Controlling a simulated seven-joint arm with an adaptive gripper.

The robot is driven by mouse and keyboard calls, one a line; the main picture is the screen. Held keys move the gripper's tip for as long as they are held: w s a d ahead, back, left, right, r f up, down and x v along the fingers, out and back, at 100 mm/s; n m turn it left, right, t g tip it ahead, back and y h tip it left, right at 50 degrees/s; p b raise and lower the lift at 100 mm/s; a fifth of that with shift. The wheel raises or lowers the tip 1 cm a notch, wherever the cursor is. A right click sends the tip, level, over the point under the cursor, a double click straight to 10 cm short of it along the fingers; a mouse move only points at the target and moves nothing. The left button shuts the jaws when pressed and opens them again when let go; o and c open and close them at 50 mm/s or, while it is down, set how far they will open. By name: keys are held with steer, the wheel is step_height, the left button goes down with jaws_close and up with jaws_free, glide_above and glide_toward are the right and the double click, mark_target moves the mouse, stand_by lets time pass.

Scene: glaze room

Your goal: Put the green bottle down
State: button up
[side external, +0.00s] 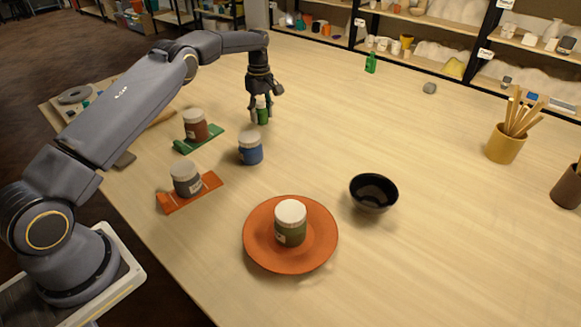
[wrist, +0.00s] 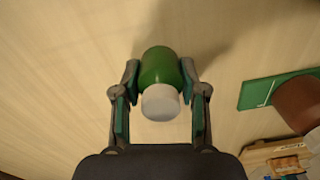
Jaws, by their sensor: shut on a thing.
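My gripper (side external: 262,108) is shut on a small green bottle (side external: 263,117) with a white cap. In the wrist view the green bottle (wrist: 161,64) sits between the two fingers of my gripper (wrist: 160,75), one finger against each side, cap toward the camera. The bottle looks upright. It is over bare table behind the blue jar; I cannot tell whether its base touches the wood. A second green bottle (side external: 370,64) stands far back on the table, near the shelves.
A blue jar (side external: 250,148) stands close in front of the held bottle. Left are a brown jar (side external: 195,125) on a green board (side external: 211,139) and a grey jar (side external: 186,179) on an orange board (side external: 205,190). An orange plate (side external: 262,250) and black bowl (side external: 373,193) are nearer. Table right of my gripper is clear.

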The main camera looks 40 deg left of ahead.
steer(key=shift+f, duration=0.2)
steer(key=o, duration=1.1)
steer(key=shift+o, duration=0.2)
steer(key=shift+r, duration=0.1)
